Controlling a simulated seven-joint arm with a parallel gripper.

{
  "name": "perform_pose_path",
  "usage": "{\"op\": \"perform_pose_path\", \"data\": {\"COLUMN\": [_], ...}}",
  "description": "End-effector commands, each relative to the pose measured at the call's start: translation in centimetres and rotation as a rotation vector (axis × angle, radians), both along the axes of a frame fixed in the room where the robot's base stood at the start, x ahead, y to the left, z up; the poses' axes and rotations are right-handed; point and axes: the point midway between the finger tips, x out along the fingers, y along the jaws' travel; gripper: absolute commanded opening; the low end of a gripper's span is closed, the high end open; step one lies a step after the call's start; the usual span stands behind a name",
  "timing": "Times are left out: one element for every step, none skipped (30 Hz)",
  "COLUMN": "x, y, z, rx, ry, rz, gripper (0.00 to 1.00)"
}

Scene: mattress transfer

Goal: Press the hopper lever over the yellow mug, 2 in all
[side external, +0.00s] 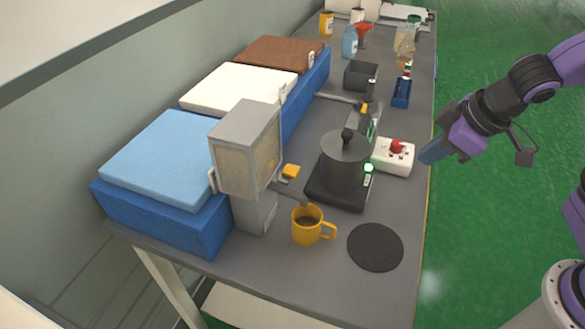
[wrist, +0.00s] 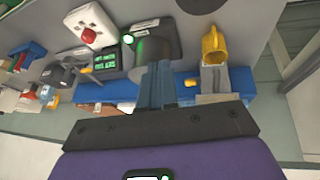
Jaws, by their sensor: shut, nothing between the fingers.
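The hopper (side external: 243,152) is a grey box with a tan front panel on a grey stand. Its yellow lever (side external: 291,171) sticks out at the right side; a small yellow piece in the wrist view (wrist: 190,82) looks like it. The yellow mug (side external: 307,228) stands upright under the hopper's grey chute (side external: 290,192), with something brown inside; it also shows in the wrist view (wrist: 211,46). My gripper (side external: 432,156) is shut and empty, at the table's right edge, well apart from the lever and mug. Its fingers (wrist: 158,84) are together.
A dark pot (side external: 345,165) with a knob stands on a black base between my gripper and the hopper. A white box with a red button (side external: 394,155) lies nearest my gripper. A black round mat (side external: 375,248) is right of the mug. Blue bins with pads (side external: 160,160) line the back.

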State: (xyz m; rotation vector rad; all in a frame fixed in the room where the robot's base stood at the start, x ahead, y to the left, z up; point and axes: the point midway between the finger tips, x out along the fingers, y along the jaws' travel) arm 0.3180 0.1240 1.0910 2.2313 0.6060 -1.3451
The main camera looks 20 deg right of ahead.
Motion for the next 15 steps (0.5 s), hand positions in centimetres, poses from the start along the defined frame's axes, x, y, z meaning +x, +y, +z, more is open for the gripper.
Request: {"op": "perform_pose_path", "data": {"x": [1.6, 2.5, 3.7, 4.5, 5.4, 6.4, 7.2, 7.9, 8.8, 9.5, 10.2, 11.0, 11.6, 12.1, 12.8], "y": [1.0, 1.5, 2.3, 2.9, 3.4, 4.2, 4.8, 5.4, 6.1, 6.7, 7.3, 8.0, 8.6, 9.2, 9.9], "z": [0.3, 0.5, 0.7, 1.0, 1.1, 1.4, 1.6, 1.7, 2.0, 2.1, 2.2, 2.4, 2.5, 2.6, 2.7], "rx": [0.032, 0.055, 0.087, 0.112, 0.136, 0.169, 0.195, 0.22, 0.255, 0.28, 0.304, 0.338, 0.364, 0.388, 0.42], "ry": [-0.032, -0.051, -0.074, -0.092, -0.107, -0.124, -0.137, -0.146, -0.159, -0.165, -0.171, -0.176, -0.178, -0.177, -0.175], "rz": [-0.032, -0.051, -0.076, -0.092, -0.108, -0.129, -0.143, -0.154, -0.17, -0.182, -0.191, -0.203, -0.212, -0.219, -0.229], "gripper": [0.0, 0.0, 0.0, 0.0, 0.0, 0.0, 0.0, 0.0, 0.0, 0.0, 0.0, 0.0, 0.0, 0.0, 0.0]}}
